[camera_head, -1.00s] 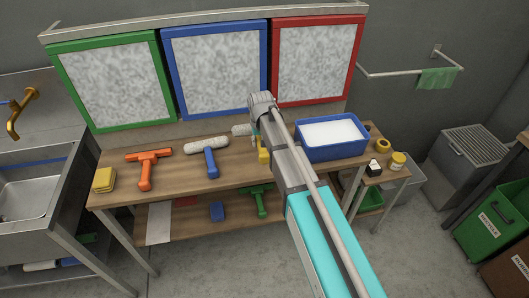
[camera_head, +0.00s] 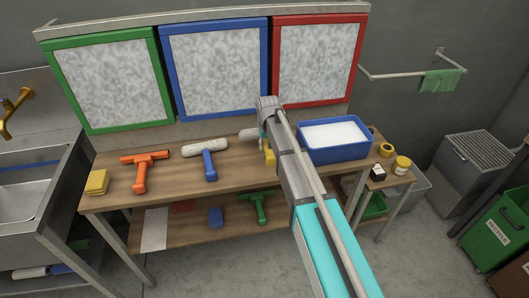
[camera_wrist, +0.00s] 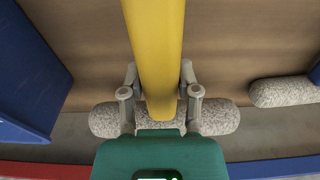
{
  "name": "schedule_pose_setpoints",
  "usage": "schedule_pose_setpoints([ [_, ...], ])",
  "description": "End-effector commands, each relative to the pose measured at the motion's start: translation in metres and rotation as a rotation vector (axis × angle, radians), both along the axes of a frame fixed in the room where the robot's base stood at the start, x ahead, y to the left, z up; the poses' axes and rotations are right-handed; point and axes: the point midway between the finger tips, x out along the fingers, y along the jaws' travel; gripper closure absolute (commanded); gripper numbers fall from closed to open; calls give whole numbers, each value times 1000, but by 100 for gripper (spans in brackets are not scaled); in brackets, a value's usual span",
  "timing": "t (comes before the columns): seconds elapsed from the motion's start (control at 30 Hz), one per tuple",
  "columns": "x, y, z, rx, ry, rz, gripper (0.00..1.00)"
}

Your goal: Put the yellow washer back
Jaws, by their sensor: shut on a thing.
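The yellow washer has a yellow handle (camera_wrist: 153,45) and a fluffy grey-white sleeve (camera_wrist: 106,120). My gripper (camera_wrist: 160,92) is shut on its handle close to the sleeve, one finger on each side. In the head view the handle (camera_head: 269,154) and sleeve (camera_head: 248,134) show beside my arm, over the back of the wooden table (camera_head: 230,178), left of the blue tub. My arm hides part of the washer there. I cannot tell whether it touches the table.
A blue washer (camera_head: 209,162) and an orange squeegee (camera_head: 140,178) lie on the table to the left, with yellow sponges (camera_head: 97,182). The blue tub (camera_head: 340,155) of white suds stands right. Green, blue and red framed panels (camera_head: 215,66) rise behind. Bare table lies in front.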

Motion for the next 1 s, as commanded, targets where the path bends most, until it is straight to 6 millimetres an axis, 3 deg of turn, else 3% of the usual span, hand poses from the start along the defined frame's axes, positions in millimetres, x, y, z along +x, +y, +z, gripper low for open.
schedule_pose_setpoints([
  [0.23, 4, -2, -6, 0, 0, -1, 100],
  [0.63, 8, -4, -37, 0, 0, -1, 100],
  [1.0, 8, -4, -40, 0, 0, -1, 100],
])
